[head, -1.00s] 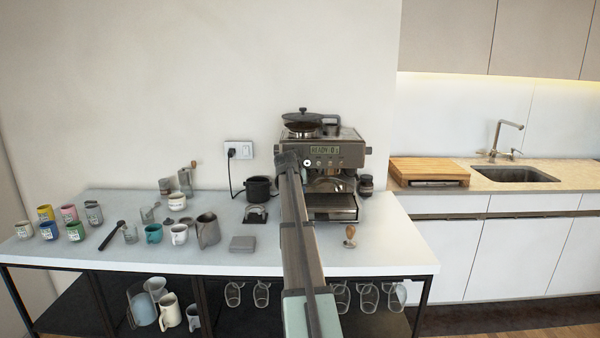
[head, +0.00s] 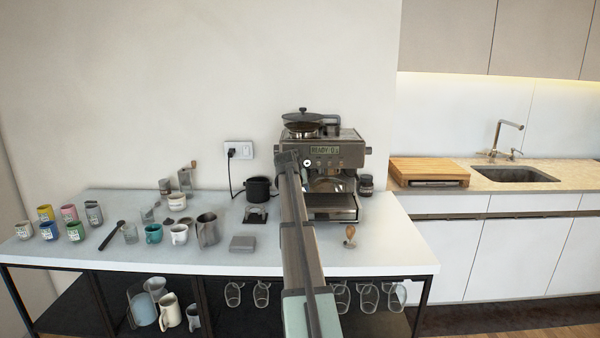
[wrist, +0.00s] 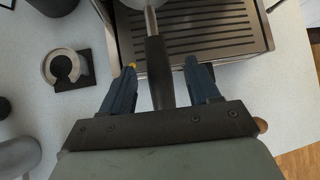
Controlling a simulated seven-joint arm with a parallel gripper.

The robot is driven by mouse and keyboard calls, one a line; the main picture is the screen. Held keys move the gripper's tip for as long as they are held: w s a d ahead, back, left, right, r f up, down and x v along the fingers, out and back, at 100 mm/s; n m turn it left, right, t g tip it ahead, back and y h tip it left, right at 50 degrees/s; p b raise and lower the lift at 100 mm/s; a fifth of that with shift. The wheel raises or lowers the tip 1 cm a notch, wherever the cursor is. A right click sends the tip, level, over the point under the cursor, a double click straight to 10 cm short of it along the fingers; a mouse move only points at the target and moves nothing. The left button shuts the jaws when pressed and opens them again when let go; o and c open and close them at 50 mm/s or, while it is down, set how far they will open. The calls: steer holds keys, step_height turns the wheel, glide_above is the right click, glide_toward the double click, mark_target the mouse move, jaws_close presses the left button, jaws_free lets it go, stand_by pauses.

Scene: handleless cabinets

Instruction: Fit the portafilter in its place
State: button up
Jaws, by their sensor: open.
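The portafilter (wrist: 155,58) shows in the wrist view as a black handle with a metal neck running to the top edge. Its head is out of frame. The espresso machine (head: 345,151) stands at the back of the table in the head view, and its drip tray (wrist: 215,32) lies below the handle in the wrist view. My gripper (wrist: 161,66) is open, with one blue finger on each side of the handle and visible gaps. My arm hides the portafilter in the head view, so I cannot tell how it sits in the machine.
A black stand with a ring (wrist: 68,70) is left of the drip tray. A black pot (head: 258,187), a grey pitcher (head: 208,230) and several cups are further left. A wooden-handled tool (head: 350,236) stands right of my arm.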

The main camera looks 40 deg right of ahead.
steer(key=v, duration=1.3)
steer(key=shift+a+r, duration=0.2)
steer(key=shift+r, duration=0.1)
